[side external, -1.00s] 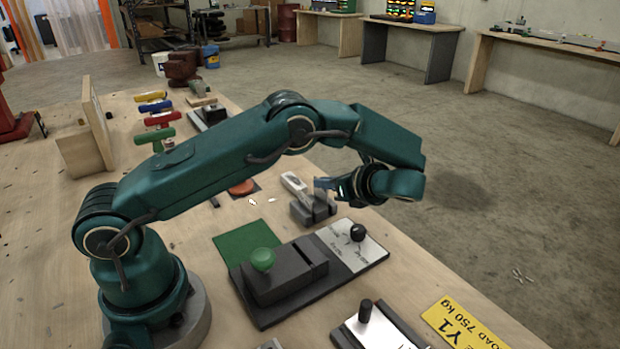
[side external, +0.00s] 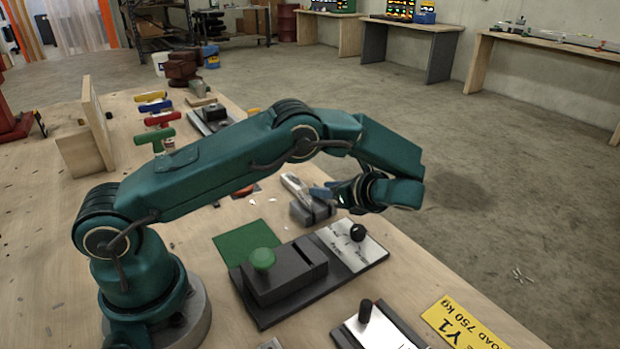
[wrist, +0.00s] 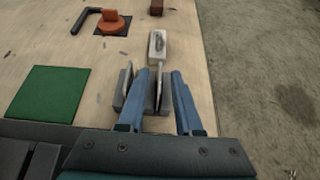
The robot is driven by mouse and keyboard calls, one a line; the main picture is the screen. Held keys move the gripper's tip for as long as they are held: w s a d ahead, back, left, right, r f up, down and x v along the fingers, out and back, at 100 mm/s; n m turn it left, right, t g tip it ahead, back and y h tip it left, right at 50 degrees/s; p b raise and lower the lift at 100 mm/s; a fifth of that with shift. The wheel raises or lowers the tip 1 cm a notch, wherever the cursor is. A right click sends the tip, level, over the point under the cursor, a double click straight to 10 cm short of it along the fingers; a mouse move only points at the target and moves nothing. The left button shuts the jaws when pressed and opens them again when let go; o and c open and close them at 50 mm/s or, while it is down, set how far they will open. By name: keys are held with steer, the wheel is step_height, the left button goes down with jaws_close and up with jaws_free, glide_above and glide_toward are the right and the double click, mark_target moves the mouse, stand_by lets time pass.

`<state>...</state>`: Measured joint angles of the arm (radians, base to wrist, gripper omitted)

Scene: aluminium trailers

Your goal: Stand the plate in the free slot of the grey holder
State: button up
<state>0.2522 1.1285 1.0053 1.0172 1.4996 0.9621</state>
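The grey holder (side external: 312,212) sits on the wooden table below my gripper; it also shows in the wrist view (wrist: 133,104). A thin pale plate (wrist: 160,84) stands nearly edge-on at the holder, between my two fingers. Another thin upright piece (wrist: 127,78) is at the holder's left part, outside my left finger. In the side view the fingers (side external: 322,191) are low over the holder, and the plate is hard to make out.
A white-grey handled tool (wrist: 157,46) lies just beyond the holder. A green mat (wrist: 48,93) is to the left. The table edge is close on the right.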

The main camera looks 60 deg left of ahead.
steer(key=v, duration=1.1)
steer(key=shift+d, duration=0.1)
steer(key=shift+d+r, duration=0.2)
steer(key=shift+r, duration=0.2)
steer(key=s+a+r+n+t+h, duration=0.1)
steer(key=s+a+r+n+h, duration=0.1)
steer(key=s+r+n+h, duration=0.5)
steer(key=s+d+n+t+h, duration=0.3)
steer(key=s+n+t+h, duration=0.1)
steer(key=s+n, duration=0.7)
steer(key=shift+s+f+t+h, duration=0.3)
steer(key=shift+s+f+h, duration=0.25)
steer(key=shift+s, duration=0.3)
steer(key=shift+d+r, duration=0.1)
steer(key=shift+d, duration=0.05)
